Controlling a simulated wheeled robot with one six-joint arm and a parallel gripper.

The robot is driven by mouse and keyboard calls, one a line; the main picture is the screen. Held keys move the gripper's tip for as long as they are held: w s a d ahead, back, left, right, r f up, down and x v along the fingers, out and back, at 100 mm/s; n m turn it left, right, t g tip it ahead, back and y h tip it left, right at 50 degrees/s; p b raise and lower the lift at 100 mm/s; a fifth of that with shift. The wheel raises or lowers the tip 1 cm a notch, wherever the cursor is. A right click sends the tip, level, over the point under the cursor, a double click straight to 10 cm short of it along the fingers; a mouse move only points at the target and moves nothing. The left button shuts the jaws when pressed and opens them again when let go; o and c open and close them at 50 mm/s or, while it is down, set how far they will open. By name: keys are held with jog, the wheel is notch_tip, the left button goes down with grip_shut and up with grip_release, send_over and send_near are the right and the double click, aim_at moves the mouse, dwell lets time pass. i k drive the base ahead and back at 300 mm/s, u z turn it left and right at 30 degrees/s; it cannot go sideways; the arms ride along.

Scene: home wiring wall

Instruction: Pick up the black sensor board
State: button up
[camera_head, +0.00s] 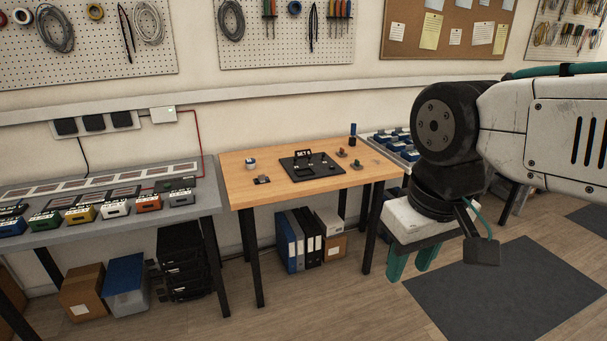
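A wooden table (233,188) stands in the middle of the camera_head view. A flat black board (311,170) with an upright "SET" label lies near its centre. A small dark piece (262,180) lies left of it, near the front edge. I cannot tell for certain which of these is the black sensor board. My gripper (412,264) hangs to the right of the table with its teal fingers pointing down. The fingers are apart, with nothing visible between them. It is well away from both dark items.
A small round container (252,163), small brown parts (342,153) and a blue-topped black item (353,133) share the table. A grey bench (206,207) with coloured bins is at left; more blue bins (392,143) stand behind my arm. Binders (290,240) stand underneath.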

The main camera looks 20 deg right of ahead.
aim_at(262, 180)
jog(key=u, duration=0.15)
jog(key=i, duration=1.35)
jog(key=z, duration=0.4)
jog(key=i, duration=0.85)
jog(key=z, duration=0.3)
